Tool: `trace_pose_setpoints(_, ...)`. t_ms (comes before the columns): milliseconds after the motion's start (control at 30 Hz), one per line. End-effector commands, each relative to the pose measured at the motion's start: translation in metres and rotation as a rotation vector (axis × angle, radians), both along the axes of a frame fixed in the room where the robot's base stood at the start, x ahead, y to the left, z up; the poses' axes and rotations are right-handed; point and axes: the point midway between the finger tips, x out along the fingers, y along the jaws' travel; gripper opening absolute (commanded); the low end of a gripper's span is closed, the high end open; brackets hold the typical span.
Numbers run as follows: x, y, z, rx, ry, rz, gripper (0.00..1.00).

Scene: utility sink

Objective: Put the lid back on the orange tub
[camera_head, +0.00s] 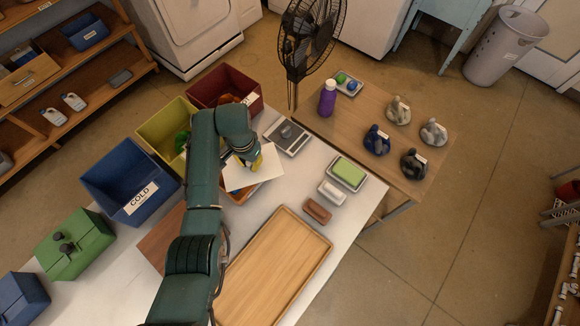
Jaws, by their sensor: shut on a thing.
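The orange tub (241,198) stands on the white table, right of the yellow bin. Only part of its rim and side shows. A flat white lid (268,173) is over the tub and hides most of its opening. The lid sits askew to the rim, and I cannot tell whether it touches the tub. My gripper (255,165) is above the lid, shut on it near its upper part. A small yellow part shows at the fingertips. My arm hides the left side of the tub and some of the grip.
A yellow bin (155,128), a red bin (222,82) and a blue COLD bin (118,178) line the left side. A scale (288,138) stands behind the tub. A wooden tray (275,265), brown bar (317,211) and green sponge dish (347,173) lie in front and right.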

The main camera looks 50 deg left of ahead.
Motion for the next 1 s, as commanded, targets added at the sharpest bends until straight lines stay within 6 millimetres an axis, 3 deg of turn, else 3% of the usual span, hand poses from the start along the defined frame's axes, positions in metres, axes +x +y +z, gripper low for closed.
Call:
trace_pose_setpoints(100,-0.017,0.023,0.006,-0.001,0.001,0.026,0.00)
trace_pose_setpoints(200,-0.022,0.029,0.005,-0.003,0.001,0.031,0.00)
trace_pose_setpoints(367,-0.022,0.029,-0.004,-0.002,0.001,0.031,0.00)
trace_pose_setpoints(800,-0.022,0.028,-0.050,-0.003,0.001,0.031,0.00)
trace_pose_setpoints(1000,-0.021,0.029,-0.059,-0.001,0.001,0.031,0.00)
